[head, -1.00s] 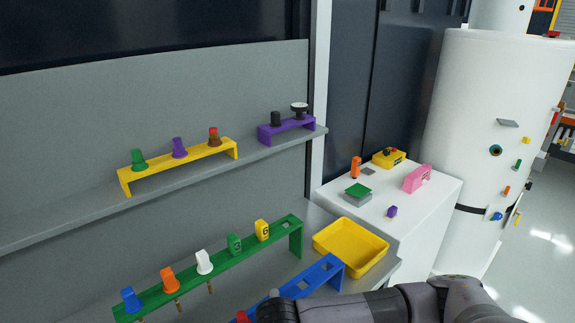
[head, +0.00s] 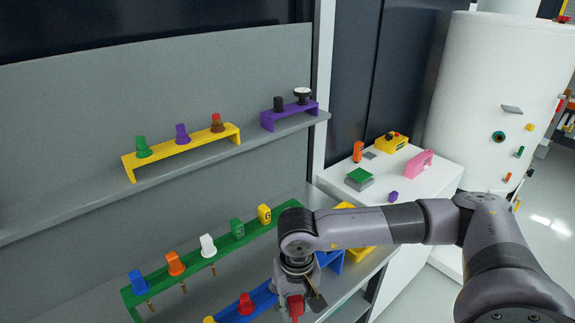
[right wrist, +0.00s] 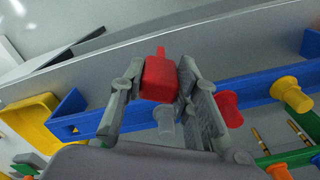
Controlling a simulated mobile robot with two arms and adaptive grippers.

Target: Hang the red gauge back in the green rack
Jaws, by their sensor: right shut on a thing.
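My right gripper (head: 293,296) is shut on the red gauge (head: 296,308) and holds it near the blue rack, in front of the green rack. The right wrist view shows the red block-shaped gauge (right wrist: 158,80) between the two fingers of the gripper (right wrist: 161,68). The green rack (head: 190,268) is a long bar with blue, orange, white, green and yellow pieces hanging in it. A corner of the green rack (right wrist: 280,158) shows at the lower right of the right wrist view. My left gripper is not in view.
The blue rack (head: 262,299) stands in front of the green rack and holds red and yellow plugs. A yellow tray (head: 362,252) is partly behind my arm. The shelf above carries a yellow rack (head: 190,150) and a purple rack (head: 291,118).

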